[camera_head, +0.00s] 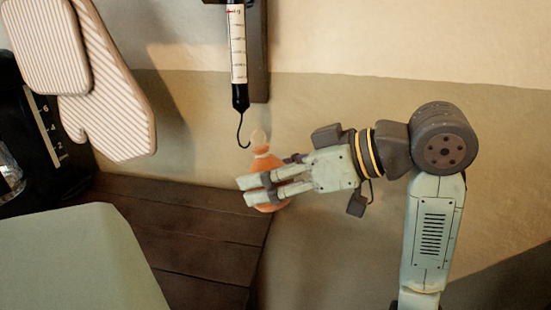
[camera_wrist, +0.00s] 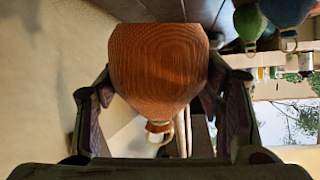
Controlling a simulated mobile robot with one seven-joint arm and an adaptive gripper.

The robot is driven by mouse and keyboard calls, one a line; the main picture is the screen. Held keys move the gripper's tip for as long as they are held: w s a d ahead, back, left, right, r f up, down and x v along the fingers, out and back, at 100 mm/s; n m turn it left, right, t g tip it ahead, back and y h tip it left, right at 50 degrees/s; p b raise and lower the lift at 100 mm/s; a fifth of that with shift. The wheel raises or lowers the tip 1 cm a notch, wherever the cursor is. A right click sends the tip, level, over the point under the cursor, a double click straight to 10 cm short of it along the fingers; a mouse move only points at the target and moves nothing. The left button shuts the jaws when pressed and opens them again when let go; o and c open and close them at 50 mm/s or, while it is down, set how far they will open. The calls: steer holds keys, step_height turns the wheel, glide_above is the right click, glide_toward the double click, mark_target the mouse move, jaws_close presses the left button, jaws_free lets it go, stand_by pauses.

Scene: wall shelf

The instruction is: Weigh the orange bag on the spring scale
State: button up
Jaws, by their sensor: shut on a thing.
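My gripper (camera_head: 255,190) is shut on the orange bag (camera_head: 262,163) and holds it upright. A pale ring stands on top of the bag, just below and to the right of the spring scale's hook. The spring scale (camera_head: 238,45) hangs on a dark wooden post, with a white graduated tube and a black hook at its lower end. The ring and the hook look apart in the head view. In the wrist view the orange bag (camera_wrist: 158,65) fills the space between the fingers, with its neck and ring toward the bottom of the picture.
A dark wooden shelf (camera_head: 190,215) lies below the scale. Striped oven mitts (camera_head: 115,110) hang at upper left, near a black appliance (camera_head: 35,150). A green bag (camera_wrist: 249,22) and a blue bag (camera_wrist: 287,10) show at upper right in the wrist view.

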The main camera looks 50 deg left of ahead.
steer(key=shift+a, duration=0.1)
stand_by(0.3)
steer(key=shift+s+a, duration=0.3)
steer(key=shift+a, duration=0.05)
steer(key=shift+f, duration=0.25)
steer(key=shift+s+a+f, duration=0.2)
steer(key=shift+f, duration=0.1)
steer(key=shift+f, duration=0.15)
stand_by(0.4)
steer(key=shift+a+f+b, duration=0.1)
steer(key=shift+f+b, duration=0.3)
steer(key=shift+b, duration=0.05)
